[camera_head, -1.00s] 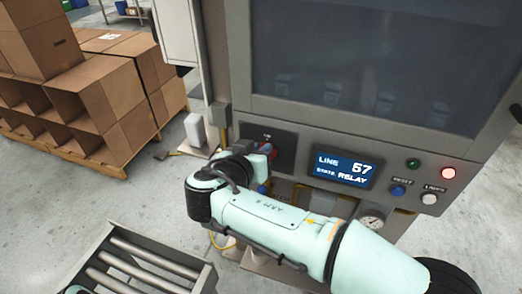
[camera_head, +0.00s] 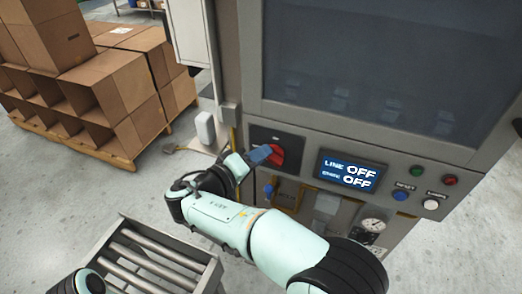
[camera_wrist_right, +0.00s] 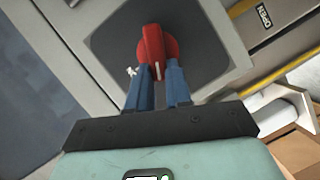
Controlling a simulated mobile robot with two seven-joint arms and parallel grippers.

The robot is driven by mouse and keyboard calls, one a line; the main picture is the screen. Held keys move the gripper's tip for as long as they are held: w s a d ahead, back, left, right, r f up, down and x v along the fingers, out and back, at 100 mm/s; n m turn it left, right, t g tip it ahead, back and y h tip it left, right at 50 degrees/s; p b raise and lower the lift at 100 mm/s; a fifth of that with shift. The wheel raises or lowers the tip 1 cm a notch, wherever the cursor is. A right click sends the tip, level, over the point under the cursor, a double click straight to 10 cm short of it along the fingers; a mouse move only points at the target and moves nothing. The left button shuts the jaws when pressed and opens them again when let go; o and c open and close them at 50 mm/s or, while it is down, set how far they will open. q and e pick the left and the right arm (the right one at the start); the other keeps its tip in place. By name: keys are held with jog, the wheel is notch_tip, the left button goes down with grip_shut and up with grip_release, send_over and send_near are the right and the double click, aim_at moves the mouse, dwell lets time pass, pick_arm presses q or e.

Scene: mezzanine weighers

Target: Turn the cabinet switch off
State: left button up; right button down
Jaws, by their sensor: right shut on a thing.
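The cabinet switch is a red rotary knob (camera_head: 279,156) on a dark square plate at the left of the grey cabinet's control panel. It also shows in the right wrist view (camera_wrist_right: 153,45). My right gripper (camera_head: 262,154) has its blue fingers on either side of the knob's grip and is shut on it; the fingers also show in the right wrist view (camera_wrist_right: 159,84). The panel display (camera_head: 349,174) reads "LINE OFF" with a second "OFF" below. My left gripper is not in view.
The red lamp (camera_head: 450,180) and green lamp (camera_head: 416,171) look unlit, above a blue button (camera_head: 401,194) and a white button (camera_head: 430,204). A roller conveyor (camera_head: 150,262) stands at lower left. Stacked cartons (camera_head: 95,90) on a pallet stand behind, with open floor between.

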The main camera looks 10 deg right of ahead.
jog(key=n+h+p, duration=0.1)
jog(key=n, duration=0.1)
jog(key=f+n+h, duration=0.1)
jog(key=n, duration=0.1)
jog(key=shift+a+f+p, duration=0.1)
jog(key=shift+f+p, duration=0.05)
jog(key=shift+p, duration=0.2)
jog(key=shift+f+n, duration=0.1)
jog(key=shift+n, duration=0.2)
jog(key=c, duration=1)
grip_release()
jog(key=shift+c, duration=0.2)
jog(key=v, duration=1.3)
jog(key=shift+s+f+b, duration=0.15)
jog(key=shift+s+b, duration=0.05)
jog(key=shift+b, duration=0.25)
